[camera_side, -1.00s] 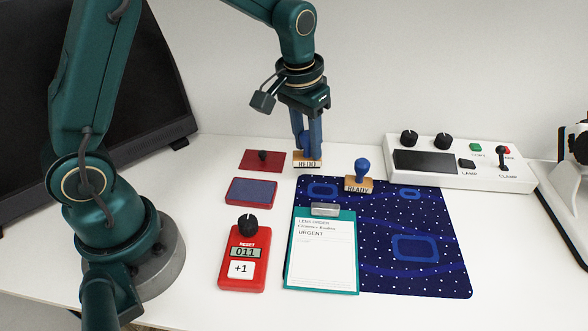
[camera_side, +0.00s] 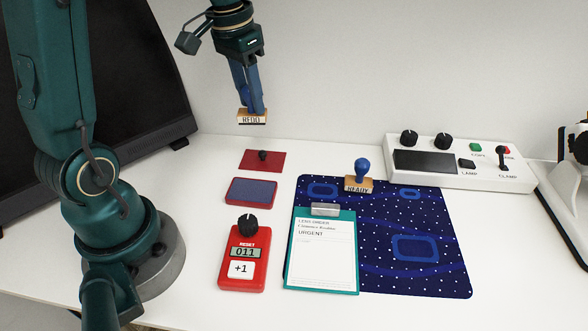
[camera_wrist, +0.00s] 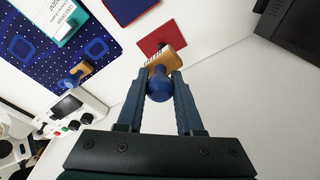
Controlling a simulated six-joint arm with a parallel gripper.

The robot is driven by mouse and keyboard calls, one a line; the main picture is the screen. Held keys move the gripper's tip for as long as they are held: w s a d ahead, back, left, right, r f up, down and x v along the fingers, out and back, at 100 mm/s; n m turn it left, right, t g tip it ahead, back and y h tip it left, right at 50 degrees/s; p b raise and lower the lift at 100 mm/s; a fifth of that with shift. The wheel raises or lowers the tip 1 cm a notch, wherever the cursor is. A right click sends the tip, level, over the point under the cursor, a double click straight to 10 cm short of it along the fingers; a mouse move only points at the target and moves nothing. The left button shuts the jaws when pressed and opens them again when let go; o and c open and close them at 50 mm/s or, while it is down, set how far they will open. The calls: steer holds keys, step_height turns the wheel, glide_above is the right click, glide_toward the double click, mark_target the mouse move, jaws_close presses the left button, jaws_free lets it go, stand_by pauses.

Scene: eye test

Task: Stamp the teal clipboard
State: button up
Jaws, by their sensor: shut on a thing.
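The teal clipboard (camera_side: 321,256) lies flat at the front left of the starry mat, holding a white sheet with printed text that includes "URGENT". My gripper (camera_side: 250,98) is shut on the REDO stamp (camera_side: 252,116), high above the table behind the red pads. In the wrist view, the stamp's blue knob (camera_wrist: 159,86) sits between my fingers. The READY stamp (camera_side: 361,176) stands upright at the mat's back edge. The ink pad (camera_side: 251,191) shows a dark blue surface in a red tray, left of the mat. A flat dark red piece (camera_side: 262,160) with a black knob lies behind it.
A red counter (camera_side: 242,262) reading 011 stands left of the clipboard. A white control box (camera_side: 455,163) with knobs and a lever is at the back right. The dark blue mat (camera_side: 430,225) has bare room right of the clipboard.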

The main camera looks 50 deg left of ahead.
jaws_close()
steer(key=shift+f, duration=0.3)
steer(key=s+d+f+m, duration=0.1)
steer(key=s+d+f, duration=0.2)
steer(key=s+d, duration=0.2)
steer(key=shift+s+d+m, duration=0.25)
steer(key=shift+d+m, duration=0.05)
steer(key=shift+d, duration=0.55)
steer(key=shift+f, duration=0.1)
